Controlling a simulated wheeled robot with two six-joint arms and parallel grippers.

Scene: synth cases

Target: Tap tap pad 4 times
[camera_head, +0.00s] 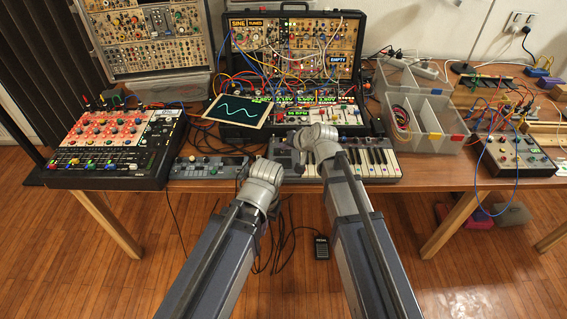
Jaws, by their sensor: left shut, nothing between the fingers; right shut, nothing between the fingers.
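I cannot pick out with certainty which surface is the tap pad; no label for it is readable. A small grey control box (207,167) with knobs and buttons lies at the table's front edge, and a keyboard (375,160) lies right of it. My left gripper (266,171) is shut and empty, seen from behind, between the control box and the keyboard. My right gripper (317,138) is shut and empty over the keyboard, hiding part of its keys. Both sets of fingertips are hard to make out, and I cannot tell whether either touches anything.
A black synth case (343,18) with many cables and a BPM display stands behind. A tablet with a wave (237,109) leans in front of it. A red-panelled mixer (110,140) is left; a clear divided bin (428,128) and a knob box (517,155) are right.

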